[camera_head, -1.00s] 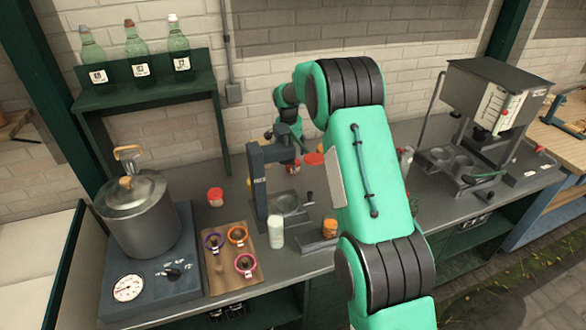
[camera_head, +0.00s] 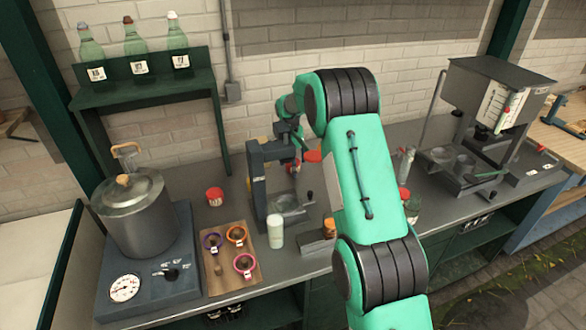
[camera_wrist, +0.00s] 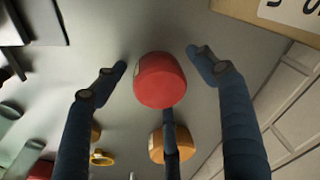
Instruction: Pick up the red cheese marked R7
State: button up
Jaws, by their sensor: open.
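A red round cheese (camera_wrist: 160,80) fills the middle of the wrist view, between my spread fingers. No R7 mark is readable on it. My gripper (camera_wrist: 158,62) is open, with a finger on each side of the cheese and a third finger below it in the picture. I cannot tell whether any finger touches it. In the head view my gripper (camera_head: 296,150) is small, over the back of the counter behind the dark press. A red piece (camera_head: 313,156) shows beside it, partly hidden by my arm. Another red round item (camera_head: 215,197) sits left of the press.
The dark press (camera_head: 258,185) stands close in front of my gripper. A white cup (camera_head: 275,232), a wooden board (camera_head: 228,272) with ringed pieces and a large pot (camera_head: 136,220) are further left. Orange round pieces (camera_wrist: 157,146) lie near the cheese in the wrist view.

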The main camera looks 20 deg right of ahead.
dwell(0.5)
jog(key=c, duration=1.3)
jog(key=shift+r, duration=0.15)
jog(key=shift+r+p, duration=1.45)
jog(key=shift+r, duration=3.5)
